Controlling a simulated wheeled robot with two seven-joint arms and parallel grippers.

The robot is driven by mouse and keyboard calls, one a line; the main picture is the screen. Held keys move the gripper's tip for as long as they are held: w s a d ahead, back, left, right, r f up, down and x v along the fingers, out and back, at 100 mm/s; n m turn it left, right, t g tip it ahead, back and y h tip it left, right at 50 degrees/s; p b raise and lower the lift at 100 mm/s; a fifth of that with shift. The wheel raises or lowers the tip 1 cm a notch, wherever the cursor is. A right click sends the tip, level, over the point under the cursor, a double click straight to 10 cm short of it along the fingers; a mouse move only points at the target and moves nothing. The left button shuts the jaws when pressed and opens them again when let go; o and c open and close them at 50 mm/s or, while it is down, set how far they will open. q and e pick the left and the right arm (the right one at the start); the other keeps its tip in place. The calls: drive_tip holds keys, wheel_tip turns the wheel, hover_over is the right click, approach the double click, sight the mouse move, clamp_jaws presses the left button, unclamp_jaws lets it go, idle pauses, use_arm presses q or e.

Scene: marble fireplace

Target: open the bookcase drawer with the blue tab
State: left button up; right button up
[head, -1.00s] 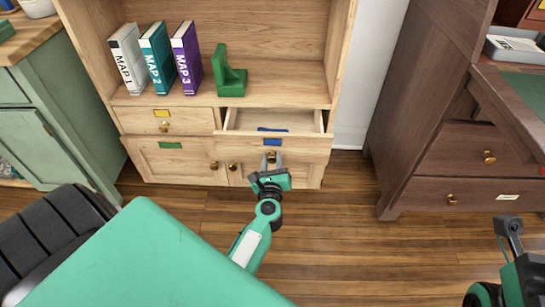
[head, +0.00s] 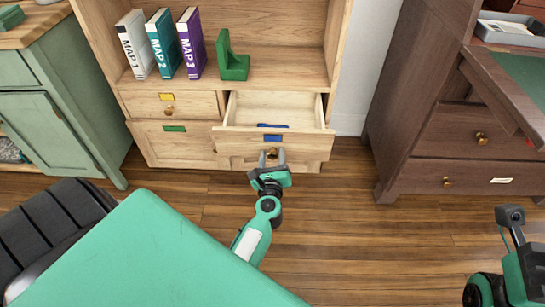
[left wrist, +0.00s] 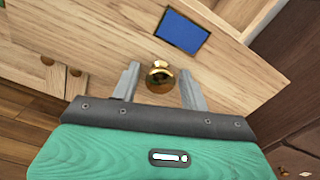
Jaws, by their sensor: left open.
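The bookcase drawer (head: 310,143) stands pulled well out of the light wood bookcase. Its front carries a blue tab (head: 273,138) and a brass knob (head: 272,153). A dark blue item (head: 272,126) lies inside on the drawer floor. My left gripper (head: 272,158) is at the knob with its fingers open. In the left wrist view the knob (left wrist: 159,77) sits between the two fingers of the gripper (left wrist: 160,85), with a gap showing on each side. The blue tab (left wrist: 182,32) is above it there. My right gripper (head: 510,222) is at the right edge, its fingers unclear.
A closed drawer with a yellow tab (head: 166,97) is left of the open one. Map books (head: 190,43) and a green bookend (head: 231,58) stand on the shelf. A dark desk (head: 455,140) stands right. Wood floor lies between.

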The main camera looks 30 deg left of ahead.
use_arm(q)
drive_tip(key=shift+o, duration=0.2)
drive_tip(key=v, duration=1.3)
drive_tip(key=shift+s+p, duration=0.3)
drive_tip(key=shift+s, duration=0.1)
drive_tip(key=shift+d, duration=0.15)
